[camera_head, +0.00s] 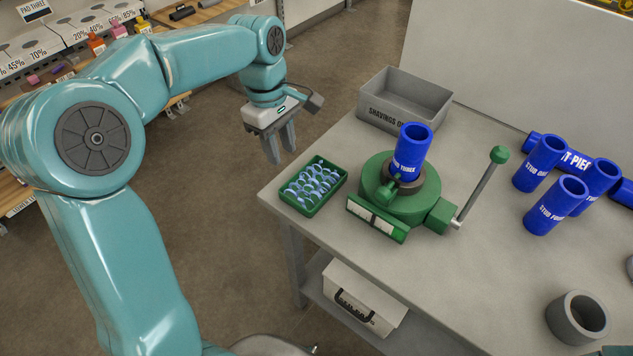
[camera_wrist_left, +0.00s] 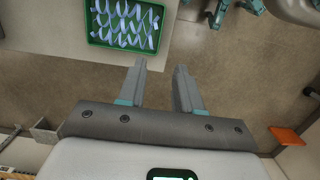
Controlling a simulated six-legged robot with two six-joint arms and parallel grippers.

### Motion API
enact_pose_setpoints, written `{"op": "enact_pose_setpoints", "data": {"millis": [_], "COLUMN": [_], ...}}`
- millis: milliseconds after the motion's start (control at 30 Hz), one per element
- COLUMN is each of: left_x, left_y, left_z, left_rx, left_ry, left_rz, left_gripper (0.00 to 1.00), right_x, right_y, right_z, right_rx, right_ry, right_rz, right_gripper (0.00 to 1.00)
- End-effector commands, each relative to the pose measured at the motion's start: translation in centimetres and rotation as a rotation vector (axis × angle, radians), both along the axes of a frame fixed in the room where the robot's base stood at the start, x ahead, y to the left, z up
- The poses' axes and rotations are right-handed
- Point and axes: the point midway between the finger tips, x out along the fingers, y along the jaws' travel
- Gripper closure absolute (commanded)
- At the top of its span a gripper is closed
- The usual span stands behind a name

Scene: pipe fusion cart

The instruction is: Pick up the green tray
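The green tray (camera_head: 341,184) sits at the left corner of the grey table and holds several pale blue curled shavings. In the left wrist view the green tray (camera_wrist_left: 97,41) shows at the top, left of the fingers. My left gripper (camera_head: 281,152) hangs above and beyond the tray, just off the table's left edge, with its fingers pointing down. It also shows in the left wrist view (camera_wrist_left: 161,68), with its two fingers apart and nothing between them. The gripper does not touch the tray. My right gripper is not in view.
A green clamp (camera_head: 404,205) holding a blue stud (camera_head: 411,153) stands right of the tray. A grey shavings bin (camera_head: 405,103) is behind it. A white case (camera_head: 362,299) is on the lower shelf.

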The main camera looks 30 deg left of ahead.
Motion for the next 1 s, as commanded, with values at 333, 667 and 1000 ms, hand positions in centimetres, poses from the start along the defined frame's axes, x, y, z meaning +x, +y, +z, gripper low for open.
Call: {"op": "enact_pose_setpoints", "data": {"millis": [333, 667, 1000], "left_x": [-0.6, -0.3, 0.1], "left_y": [-1.0, -1.4, -1.9], "left_z": [-7.8, -11.0, -14.7], "left_rx": [-0.002, -0.002, -0.001], "left_ry": [0.005, 0.005, 0.000], "left_rz": [-0.002, -0.002, -0.001], "left_gripper": [0.66, 0.66, 0.66], "right_x": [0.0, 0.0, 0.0], "right_y": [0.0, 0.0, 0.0], "right_z": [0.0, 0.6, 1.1], "right_rx": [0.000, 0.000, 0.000], "right_ry": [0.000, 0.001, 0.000], "right_rz": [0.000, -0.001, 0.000], "right_gripper": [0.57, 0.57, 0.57]}}
